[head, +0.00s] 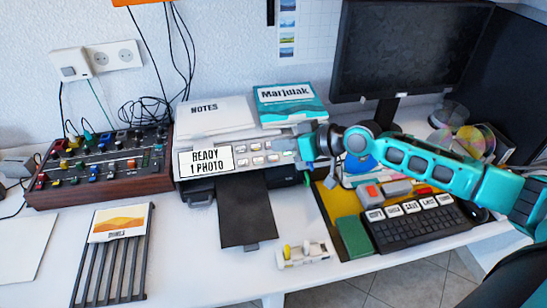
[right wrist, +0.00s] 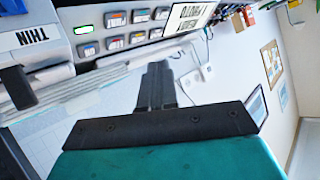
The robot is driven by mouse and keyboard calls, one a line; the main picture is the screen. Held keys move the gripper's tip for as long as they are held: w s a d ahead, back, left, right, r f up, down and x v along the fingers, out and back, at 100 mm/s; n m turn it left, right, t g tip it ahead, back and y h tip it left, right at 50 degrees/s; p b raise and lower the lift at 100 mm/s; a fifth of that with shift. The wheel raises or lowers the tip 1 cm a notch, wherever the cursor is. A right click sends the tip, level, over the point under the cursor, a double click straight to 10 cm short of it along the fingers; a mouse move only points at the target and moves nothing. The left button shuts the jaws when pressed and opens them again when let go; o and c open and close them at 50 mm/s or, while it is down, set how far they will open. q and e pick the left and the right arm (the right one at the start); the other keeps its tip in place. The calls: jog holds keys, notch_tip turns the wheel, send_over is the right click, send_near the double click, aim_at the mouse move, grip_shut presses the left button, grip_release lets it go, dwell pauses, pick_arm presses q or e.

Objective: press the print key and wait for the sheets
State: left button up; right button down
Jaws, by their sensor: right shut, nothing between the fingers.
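The printer (head: 190,188) stands at the middle of the desk, with a sign reading "READY 1 PHOTO" (head: 206,160) on its front panel. The right wrist view shows the keys (right wrist: 116,42) and a lit green indicator (right wrist: 88,30). My right gripper (head: 300,148) is at the panel's right end, shut and empty; its fingers (right wrist: 157,80) show in the wrist view. I cannot tell whether it touches. The black output tray (head: 247,215) is bare.
A notes stack (head: 217,115) and a teal-and-white paper pack (head: 289,103) lie on top of the printer. A mixer (head: 105,165) and slatted rack (head: 112,270) stand left. A keyboard (head: 425,225), green block (head: 353,237) and monitor (head: 405,50) are right.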

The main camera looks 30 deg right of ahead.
aim_at(273, 158)
jog(key=w+f+b, duration=0.3)
jog(key=f+b, duration=0.2)
jog(key=b, duration=0.1)
jog(key=shift+d+f, duration=0.3)
jog(key=shift+d, duration=0.05)
dwell(1.5)
jog(key=shift+f, duration=0.1)
jog(key=shift+w+f+b, duration=0.25)
jog(key=shift+b, duration=0.3)
